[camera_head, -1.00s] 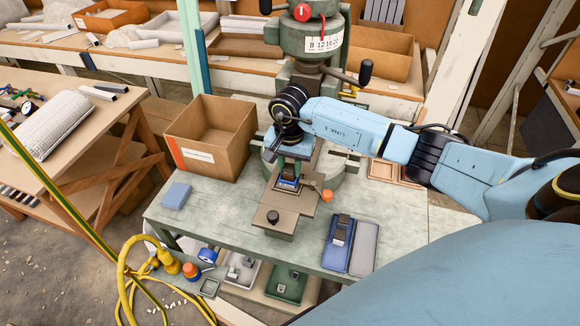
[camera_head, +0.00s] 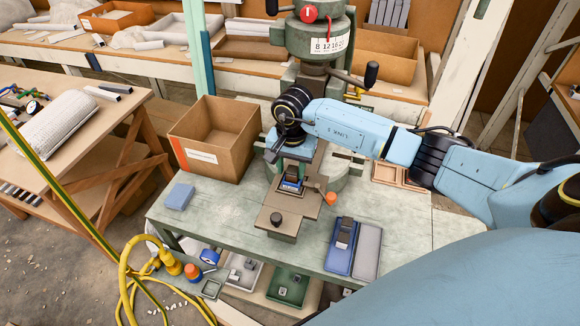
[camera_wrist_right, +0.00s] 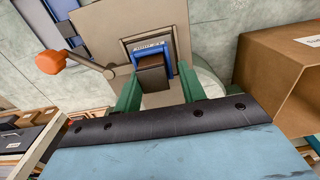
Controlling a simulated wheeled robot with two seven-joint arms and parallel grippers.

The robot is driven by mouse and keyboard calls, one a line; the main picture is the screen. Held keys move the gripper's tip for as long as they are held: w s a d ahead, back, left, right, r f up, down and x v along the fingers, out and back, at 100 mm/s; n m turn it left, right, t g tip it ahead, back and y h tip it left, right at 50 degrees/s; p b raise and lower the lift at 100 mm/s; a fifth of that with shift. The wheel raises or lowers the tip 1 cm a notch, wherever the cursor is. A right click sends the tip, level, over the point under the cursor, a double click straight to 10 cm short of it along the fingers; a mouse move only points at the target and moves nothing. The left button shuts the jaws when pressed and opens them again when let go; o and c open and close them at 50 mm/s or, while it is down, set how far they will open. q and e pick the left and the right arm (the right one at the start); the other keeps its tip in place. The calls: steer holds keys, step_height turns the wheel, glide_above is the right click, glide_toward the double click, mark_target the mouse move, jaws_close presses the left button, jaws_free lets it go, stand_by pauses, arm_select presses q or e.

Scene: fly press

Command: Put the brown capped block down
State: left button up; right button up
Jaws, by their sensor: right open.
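The brown block (camera_wrist_right: 151,72) stands at a blue-framed die (camera_wrist_right: 168,45) on the press's brown-grey plate. In the right wrist view it lies between the green fingers of my right gripper (camera_wrist_right: 156,92). The fingers are apart, with gaps visible on its sides. In the head view my right gripper (camera_head: 293,165) hangs over the die (camera_head: 291,186) under the press head and hides most of the block. Whether the block sits fully down cannot be told. My left gripper is not in view.
The fly press (camera_head: 318,44) rises behind the gripper. An orange-knobbed lever (camera_head: 331,198) stands beside the die. A cardboard box (camera_head: 215,138) is on the left, a blue block (camera_head: 179,196) in front of it. Blue and grey trays (camera_head: 367,251) lie at the right front.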

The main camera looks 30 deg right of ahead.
mark_target(293, 171)
steer(key=shift+s+d+f+p, duration=0.3)
steer(key=shift+s+f, duration=0.1)
steer(key=shift+s, duration=0.1)
steer(key=shift+r+p, duration=0.4)
steer(key=shift+p, duration=0.05)
step_height(293, 171, up, 12)
steer(key=b, duration=0.2)
steer(key=shift+w, duration=0.25)
